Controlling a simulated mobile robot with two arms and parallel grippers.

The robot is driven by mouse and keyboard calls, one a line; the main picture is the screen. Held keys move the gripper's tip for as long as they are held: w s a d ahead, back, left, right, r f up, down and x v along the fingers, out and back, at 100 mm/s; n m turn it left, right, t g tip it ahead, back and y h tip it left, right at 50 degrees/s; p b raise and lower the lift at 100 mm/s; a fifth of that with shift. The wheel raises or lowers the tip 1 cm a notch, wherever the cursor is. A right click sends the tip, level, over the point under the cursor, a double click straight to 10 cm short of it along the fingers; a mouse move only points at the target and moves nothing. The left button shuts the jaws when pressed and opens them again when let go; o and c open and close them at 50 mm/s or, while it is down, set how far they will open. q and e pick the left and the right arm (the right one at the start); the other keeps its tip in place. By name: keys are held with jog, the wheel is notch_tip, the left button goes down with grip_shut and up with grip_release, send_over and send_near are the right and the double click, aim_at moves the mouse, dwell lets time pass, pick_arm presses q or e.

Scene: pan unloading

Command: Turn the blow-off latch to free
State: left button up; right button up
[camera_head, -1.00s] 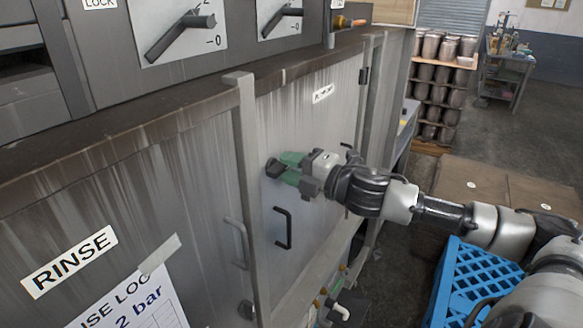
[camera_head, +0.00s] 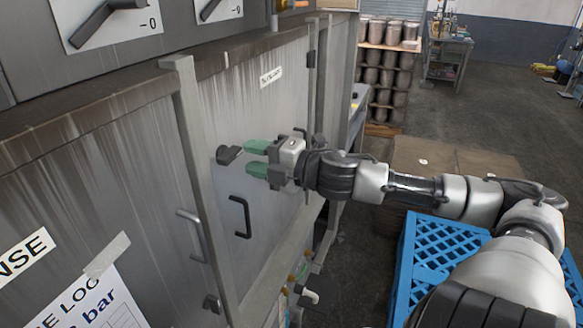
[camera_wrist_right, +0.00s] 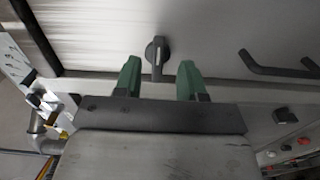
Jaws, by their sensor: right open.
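The blow-off latch appears to be a small black turn knob (camera_head: 229,155) on the grey door (camera_head: 270,120) of the washing machine, above and left of a black bar handle (camera_head: 240,217). My right gripper (camera_head: 249,158) is open, its two green fingers one above the other, pointing at the knob. The head view shows a small gap between the fingertips and the knob, with nothing held. In the right wrist view the knob (camera_wrist_right: 156,54) sits upright between the open fingers (camera_wrist_right: 158,68), slightly beyond their tips. My left gripper is out of view.
A grey frame post (camera_head: 200,170) stands left of the door, with another handle (camera_head: 191,232) beyond it. Pipes and valves (camera_head: 305,290) lie low under the door. A blue crate (camera_head: 440,255) stands below my right arm. Shelves of pots (camera_head: 385,70) are behind.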

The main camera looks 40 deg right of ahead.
jog(key=p+v, duration=0.3)
jog(key=v, duration=0.4)
jog(key=shift+s, duration=0.3)
jog(key=shift+d, duration=0.15)
dwell(0.4)
